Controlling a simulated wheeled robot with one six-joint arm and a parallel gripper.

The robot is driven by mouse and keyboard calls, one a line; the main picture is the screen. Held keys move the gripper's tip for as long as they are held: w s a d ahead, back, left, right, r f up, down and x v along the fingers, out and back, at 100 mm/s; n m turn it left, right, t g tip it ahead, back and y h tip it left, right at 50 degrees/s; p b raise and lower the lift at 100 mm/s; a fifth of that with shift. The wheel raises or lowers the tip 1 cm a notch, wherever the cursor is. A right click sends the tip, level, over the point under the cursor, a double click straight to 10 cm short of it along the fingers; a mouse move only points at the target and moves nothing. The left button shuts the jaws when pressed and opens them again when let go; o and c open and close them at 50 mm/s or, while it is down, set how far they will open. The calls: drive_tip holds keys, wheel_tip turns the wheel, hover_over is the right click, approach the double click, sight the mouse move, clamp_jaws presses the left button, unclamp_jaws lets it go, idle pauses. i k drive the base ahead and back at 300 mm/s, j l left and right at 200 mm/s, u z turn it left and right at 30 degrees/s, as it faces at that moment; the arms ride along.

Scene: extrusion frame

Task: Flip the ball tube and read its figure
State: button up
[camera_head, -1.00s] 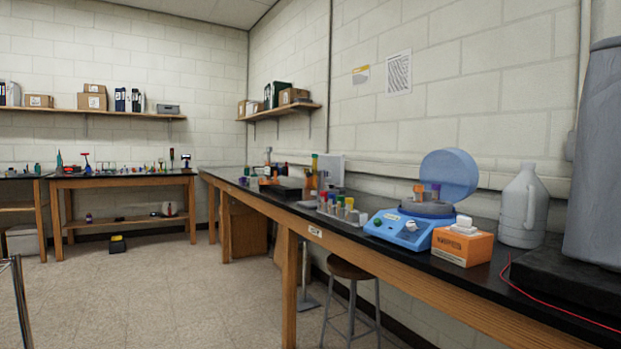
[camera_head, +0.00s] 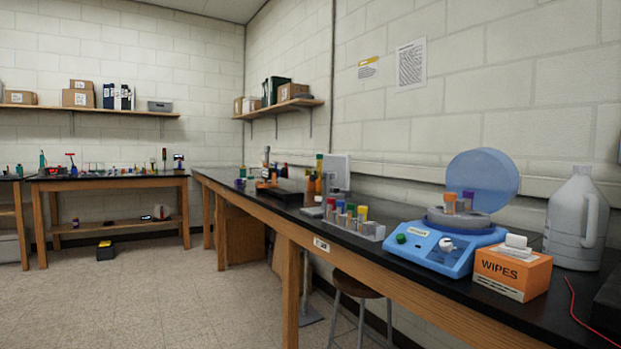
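I cannot make out which thing is the ball tube, nor any figure on it. A metal rack (camera_head: 370,231) on the right bench holds several tubes with coloured caps, a yellow one among them. Behind the rack stands a taller upright tube with a green top (camera_head: 319,168), too small to tell more. A blue centrifuge (camera_head: 428,249) with its lid raised holds an orange-capped tube (camera_head: 450,203) and a purple-capped tube (camera_head: 468,199). My gripper is not in view.
The black-topped bench (camera_head: 345,257) runs along the right wall. A wipes box (camera_head: 512,273) and a white jug (camera_head: 576,220) stand near its right end. A stool (camera_head: 357,287) is under it. A second bench (camera_head: 105,182) is at the back left. The floor (camera_head: 160,290) between is open.

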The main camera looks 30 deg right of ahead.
sight(318, 197)
drive_tip(key=i+l, duration=0.25)
drive_tip(key=i, duration=0.2)
drive_tip(key=i+l, duration=0.2)
drive_tip(key=i, duration=0.25)
drive_tip(key=i+l, duration=0.25)
drive_tip(key=i, duration=0.15)
drive_tip(key=i+l+z, duration=0.1)
drive_tip(key=i, duration=0.35)
drive_tip(key=i+l, duration=0.3)
drive_tip(key=i, duration=0.15)
drive_tip(key=i+l, duration=0.2)
drive_tip(key=i, duration=0.25)
